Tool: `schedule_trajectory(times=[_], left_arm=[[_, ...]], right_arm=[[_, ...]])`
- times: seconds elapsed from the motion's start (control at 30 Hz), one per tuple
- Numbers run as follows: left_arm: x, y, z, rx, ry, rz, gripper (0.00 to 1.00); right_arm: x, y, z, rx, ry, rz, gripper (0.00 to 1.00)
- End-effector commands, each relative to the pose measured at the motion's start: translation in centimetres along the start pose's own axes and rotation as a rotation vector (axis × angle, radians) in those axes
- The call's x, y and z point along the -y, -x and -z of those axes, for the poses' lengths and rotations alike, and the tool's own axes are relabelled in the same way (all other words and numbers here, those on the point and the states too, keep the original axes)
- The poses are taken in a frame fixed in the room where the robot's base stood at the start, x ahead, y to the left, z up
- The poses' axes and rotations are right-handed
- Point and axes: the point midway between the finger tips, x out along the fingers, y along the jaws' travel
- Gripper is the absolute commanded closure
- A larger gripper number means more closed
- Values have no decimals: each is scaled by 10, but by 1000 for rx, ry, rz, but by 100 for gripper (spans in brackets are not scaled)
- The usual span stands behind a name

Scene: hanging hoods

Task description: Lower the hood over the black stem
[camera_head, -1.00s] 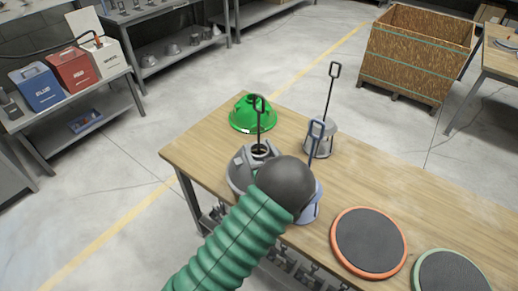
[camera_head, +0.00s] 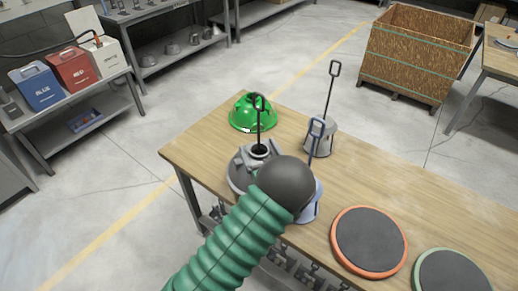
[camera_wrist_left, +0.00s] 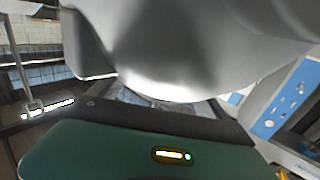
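In the head view a grey hood (camera_head: 237,178) is at the left part of the wooden table, around the lower part of the black stem (camera_head: 260,125), which rises upright through its top opening and ends in a loop. The hood looks low over the table, but its lower rim is partly hidden by my arm. My left gripper (camera_head: 261,160) is at the upper part of this hood, mostly behind my dark wrist joint. Its fingers are not clear. In the left wrist view a large smooth grey surface (camera_wrist_left: 190,45) is very close. My right gripper is not in view.
A green hood (camera_head: 252,113) stands behind on the table (camera_head: 400,185). A pale grey hood with a dark stem (camera_head: 320,138) and a bluish hood (camera_head: 312,203) with a blue stem stand to the right. Orange-rimmed (camera_head: 369,243) and green-rimmed pads (camera_head: 450,275) lie in front right.

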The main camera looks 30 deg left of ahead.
Motion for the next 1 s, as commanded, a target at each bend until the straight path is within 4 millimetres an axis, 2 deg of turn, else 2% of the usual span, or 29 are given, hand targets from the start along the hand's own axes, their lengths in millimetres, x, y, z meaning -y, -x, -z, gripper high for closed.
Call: schedule_trajectory(times=[0.27,0.37,0.7,0.8,1.0], left_arm=[[-1,7,-1,4,-1,-2,12],[-1,26,0,4,-1,-4,12],[-2,123,0,3,-2,-6,12],[-2,146,-1,2,-2,-4,12],[-1,167,-2,2,-2,-1,12]], right_arm=[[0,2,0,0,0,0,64],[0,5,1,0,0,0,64],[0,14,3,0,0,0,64],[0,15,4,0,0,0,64],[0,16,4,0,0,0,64]])
